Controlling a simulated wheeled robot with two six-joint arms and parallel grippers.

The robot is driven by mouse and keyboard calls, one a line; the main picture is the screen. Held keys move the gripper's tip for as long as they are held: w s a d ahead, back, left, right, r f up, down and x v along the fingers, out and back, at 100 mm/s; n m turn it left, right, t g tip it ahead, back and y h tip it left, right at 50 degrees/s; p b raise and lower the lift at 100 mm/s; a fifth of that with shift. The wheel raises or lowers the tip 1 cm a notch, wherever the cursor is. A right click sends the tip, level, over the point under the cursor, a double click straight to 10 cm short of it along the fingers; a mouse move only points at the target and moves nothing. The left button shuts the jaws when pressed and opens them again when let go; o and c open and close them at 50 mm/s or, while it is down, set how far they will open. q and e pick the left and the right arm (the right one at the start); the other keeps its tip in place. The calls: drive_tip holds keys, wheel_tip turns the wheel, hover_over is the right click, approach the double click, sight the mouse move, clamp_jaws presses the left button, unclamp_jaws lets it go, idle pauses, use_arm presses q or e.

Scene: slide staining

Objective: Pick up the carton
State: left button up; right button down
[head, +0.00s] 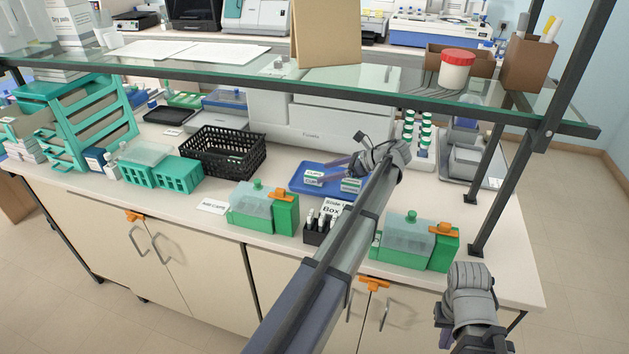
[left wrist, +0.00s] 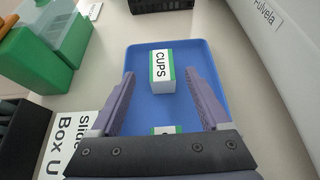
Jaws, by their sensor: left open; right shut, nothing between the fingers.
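Two small white cartons with green edges, labelled CUPS, sit on a blue tray (head: 302,189). In the head view the left carton (head: 313,177) and the right carton (head: 351,185) are both visible. In the left wrist view one carton (left wrist: 161,68) stands between and ahead of the fingertips, apart from both fingers. The other carton (left wrist: 163,130) is mostly hidden by the gripper body. My left gripper (head: 340,165) is open and empty above the tray; its fingers also show in the left wrist view (left wrist: 159,84). My right gripper (head: 469,278) is shut and empty at the bench's front right.
Green staining boxes (head: 264,208) and (head: 415,240) stand along the front edge. A black slide rack (head: 319,232) sits before the tray, and a black basket (head: 222,150) is to its left. A glass shelf (head: 205,65) spans above the bench.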

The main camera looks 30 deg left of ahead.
sight(317, 174)
use_arm(q)
drive_tip(key=b+x, duration=0.1)
drive_tip(key=x, duration=0.3)
drive_tip(key=shift+w+a+b, duration=0.1)
drive_tip(key=shift+b, duration=0.2)
clamp_jaws()
